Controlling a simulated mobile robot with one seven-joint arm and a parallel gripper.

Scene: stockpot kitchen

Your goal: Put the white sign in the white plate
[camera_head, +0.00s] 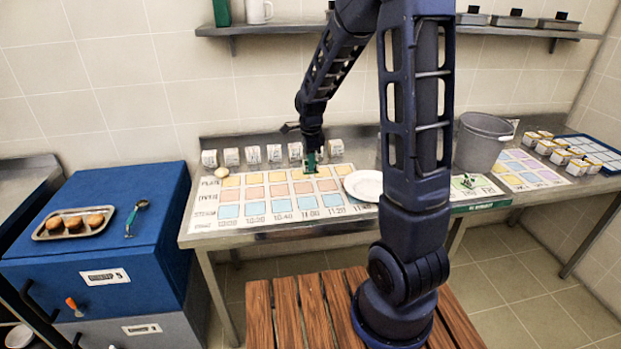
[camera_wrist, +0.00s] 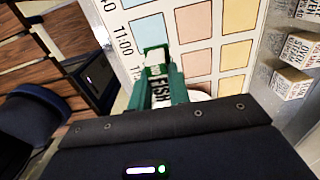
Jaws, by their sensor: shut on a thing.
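My gripper (camera_head: 311,163) is over the colored chart on the steel table, left of the white plate. In the wrist view my gripper (camera_wrist: 156,62) has its green fingers shut on a white sign (camera_wrist: 160,88) with dark lettering that seems to read "FISH". The fingers hide part of the sign, and I cannot make it out in the head view. The round white plate (camera_head: 362,186) lies on the table near the chart's right end, apart from my gripper, and looks empty. A small white curve beside the fingers in the wrist view may be its rim.
Several white lettered blocks (camera_head: 253,155) line the table's back edge behind the chart (camera_head: 230,210). A grey bucket (camera_head: 482,143) and several small boxes stand at right. A blue cabinet (camera_head: 100,225) with a tray of buns is at left. A shelf (camera_head: 260,29) hangs above.

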